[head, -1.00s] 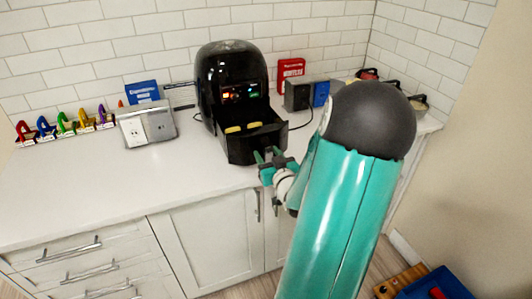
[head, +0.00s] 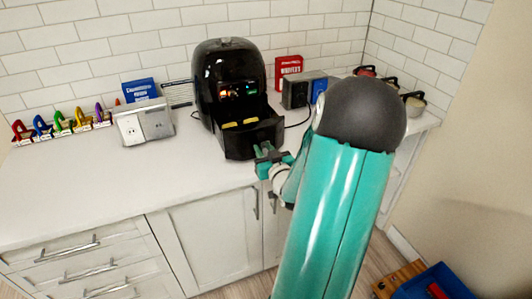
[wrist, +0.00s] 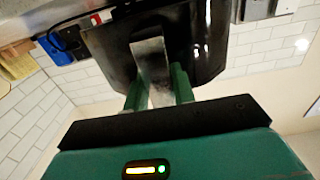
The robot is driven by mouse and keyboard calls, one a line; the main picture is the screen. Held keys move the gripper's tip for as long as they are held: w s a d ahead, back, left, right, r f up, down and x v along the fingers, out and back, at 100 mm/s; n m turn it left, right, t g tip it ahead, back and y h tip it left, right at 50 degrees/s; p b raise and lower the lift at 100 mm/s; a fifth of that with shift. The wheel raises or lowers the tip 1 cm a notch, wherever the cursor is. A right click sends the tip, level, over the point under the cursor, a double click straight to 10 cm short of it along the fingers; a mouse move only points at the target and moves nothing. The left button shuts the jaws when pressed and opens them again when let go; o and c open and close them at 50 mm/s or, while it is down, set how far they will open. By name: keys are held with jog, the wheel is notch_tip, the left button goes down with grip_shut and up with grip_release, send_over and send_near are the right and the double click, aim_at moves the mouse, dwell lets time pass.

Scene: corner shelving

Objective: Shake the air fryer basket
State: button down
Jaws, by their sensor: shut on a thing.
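The black air fryer (head: 228,75) stands on the counter against the back wall, with lit displays on its front. Its black basket (head: 252,143) is pulled out at the front, with yellow pieces (head: 240,124) of food inside. My gripper (head: 265,154) is at the basket's front. In the wrist view, the green fingers (wrist: 158,90) are shut on the basket's grey handle (wrist: 148,58), one on each side. The dark basket front fills the area behind the handle. The basket's floor is hidden.
The white counter (head: 100,190) is clear to the left. A socket box (head: 145,123), a blue box (head: 140,90) and a row of coloured items (head: 60,124) stand there. A red box (head: 288,70) and a dark box (head: 296,92) stand right of the fryer. Lidded pots (head: 413,103) are in the corner.

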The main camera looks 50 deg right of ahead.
jog(key=x, duration=0.8)
jog(key=shift+w+d, duration=0.2)
jog(key=c, duration=1.2)
grip_release()
jog(key=shift+o, duration=0.2)
jog(key=shift+s+a, duration=0.1)
jog(key=v, duration=1.3)
jog(key=shift+s+a, duration=0.15)
jog(key=shift+s, duration=0.1)
jog(key=shift+w, duration=0.1)
